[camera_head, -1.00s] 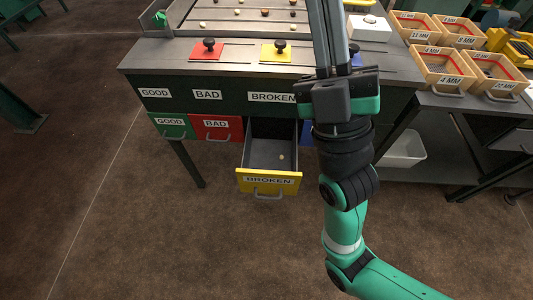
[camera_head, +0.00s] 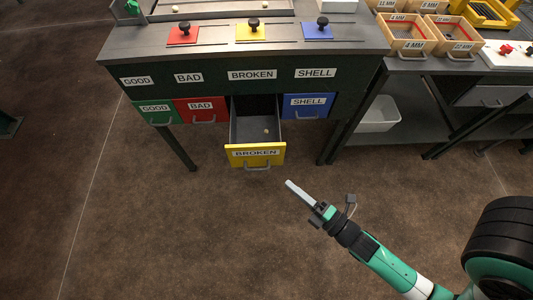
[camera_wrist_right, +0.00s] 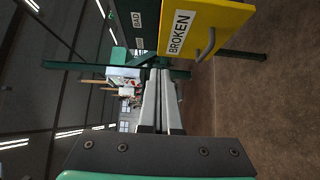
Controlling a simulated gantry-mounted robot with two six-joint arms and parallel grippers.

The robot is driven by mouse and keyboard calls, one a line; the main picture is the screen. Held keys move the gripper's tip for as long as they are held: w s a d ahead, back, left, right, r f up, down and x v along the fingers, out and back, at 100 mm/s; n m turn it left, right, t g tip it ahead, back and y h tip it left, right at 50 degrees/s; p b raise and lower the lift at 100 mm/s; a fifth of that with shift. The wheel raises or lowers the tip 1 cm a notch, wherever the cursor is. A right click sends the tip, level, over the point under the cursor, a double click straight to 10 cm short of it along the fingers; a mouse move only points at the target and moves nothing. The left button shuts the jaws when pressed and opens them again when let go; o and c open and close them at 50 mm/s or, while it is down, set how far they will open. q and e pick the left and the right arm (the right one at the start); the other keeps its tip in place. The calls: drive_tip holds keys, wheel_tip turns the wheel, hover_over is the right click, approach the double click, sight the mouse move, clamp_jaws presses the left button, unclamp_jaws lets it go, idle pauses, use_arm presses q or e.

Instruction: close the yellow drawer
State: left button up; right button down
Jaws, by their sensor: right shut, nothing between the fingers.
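The yellow drawer (camera_head: 256,153), labelled BROKEN, is pulled out from under the table, and a small pale object lies in its grey inside. Its grey handle (camera_head: 257,166) is on the front. In the right wrist view the yellow front (camera_wrist_right: 205,35) and handle show at the top right, turned sideways. My right gripper (camera_head: 289,184) is shut and empty, in front of the drawer and to the right of its handle, apart from it. In the right wrist view its fingers (camera_wrist_right: 160,75) lie together. My left gripper is not in view.
Closed green (camera_head: 155,113), red (camera_head: 201,110) and blue (camera_head: 307,106) drawers flank the yellow one. A dark table leg (camera_head: 333,140) stands to the right. A white bin (camera_head: 379,114) sits on a shelf further right. The floor in front is clear.

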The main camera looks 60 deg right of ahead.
approach(258, 147)
drive_tip(key=w+a, duration=0.2)
drive_tip(key=a, duration=0.1)
drive_tip(key=w+d+p, duration=0.3)
drive_tip(key=p, duration=0.1)
drive_tip(key=shift+w+d+r, duration=0.1)
drive_tip(key=shift+w+r, duration=0.05)
drive_tip(key=shift+r, duration=0.05)
drive_tip(key=shift+w+d+f, duration=0.15)
drive_tip(key=shift+w+d, duration=0.15)
drive_tip(key=shift+d, duration=0.05)
drive_tip(key=shift+f, duration=0.1)
